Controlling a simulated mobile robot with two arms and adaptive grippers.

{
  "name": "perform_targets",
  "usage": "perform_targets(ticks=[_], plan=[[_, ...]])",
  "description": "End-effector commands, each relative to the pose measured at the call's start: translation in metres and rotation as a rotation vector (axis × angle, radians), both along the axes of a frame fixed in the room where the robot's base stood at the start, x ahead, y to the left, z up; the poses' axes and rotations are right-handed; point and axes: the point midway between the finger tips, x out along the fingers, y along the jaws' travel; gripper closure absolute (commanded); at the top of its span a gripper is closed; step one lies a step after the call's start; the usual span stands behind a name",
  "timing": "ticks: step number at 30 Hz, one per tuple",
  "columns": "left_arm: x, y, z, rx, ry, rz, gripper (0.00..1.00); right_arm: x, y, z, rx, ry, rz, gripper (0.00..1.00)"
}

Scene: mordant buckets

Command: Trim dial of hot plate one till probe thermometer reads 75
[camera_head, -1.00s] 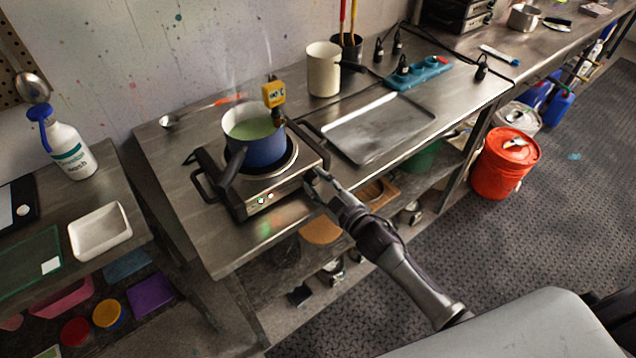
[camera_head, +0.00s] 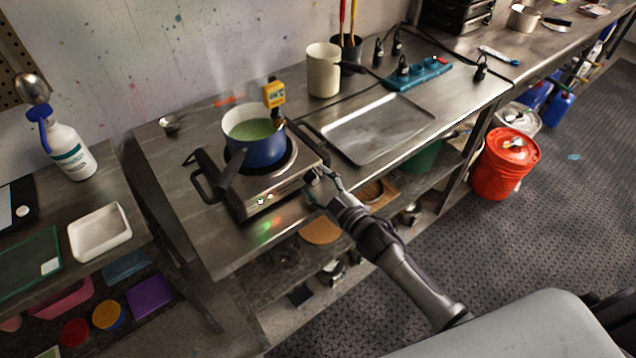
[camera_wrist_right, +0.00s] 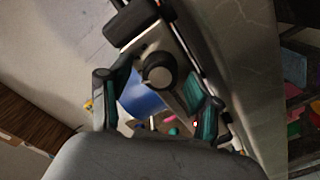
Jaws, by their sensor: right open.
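The hot plate (camera_head: 272,195) stands on the steel bench, with a blue pot (camera_head: 262,150) of green liquid on it. A yellow probe thermometer (camera_head: 273,94) is at the pot's right rim; its reading is too small to tell. In the head view my right gripper (camera_head: 314,184) is at the hot plate's front right corner and hides the dial there. In the right wrist view a round dark dial (camera_wrist_right: 159,70) lies ahead, between the spread fingers of my open right gripper (camera_wrist_right: 158,100). I cannot tell whether they touch it. My left gripper is not in view.
A metal tray (camera_head: 378,128) lies right of the hot plate, with a cream mug (camera_head: 323,70) behind it. A blue power strip (camera_head: 418,74) with cables is farther right. A lower shelf runs under the bench edge. A red bucket (camera_head: 506,163) stands on the floor.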

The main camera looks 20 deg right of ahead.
Motion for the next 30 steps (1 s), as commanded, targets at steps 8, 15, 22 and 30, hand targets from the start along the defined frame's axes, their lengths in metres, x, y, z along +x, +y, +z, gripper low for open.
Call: perform_targets(ticks=[8, 15, 22, 30], plan=[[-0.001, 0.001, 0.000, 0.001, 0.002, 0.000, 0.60, -0.023, -0.008, -0.001, 0.000, 0.003, 0.000, 0.37], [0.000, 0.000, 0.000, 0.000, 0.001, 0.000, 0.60, -0.072, -0.026, -0.001, -0.001, 0.003, 0.001, 0.37], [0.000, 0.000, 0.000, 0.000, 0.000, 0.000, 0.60, -0.105, -0.038, -0.001, 0.000, 0.002, 0.000, 0.37], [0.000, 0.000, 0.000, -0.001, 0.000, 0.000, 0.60, -0.113, -0.041, 0.000, -0.001, -0.001, 0.001, 0.37]])
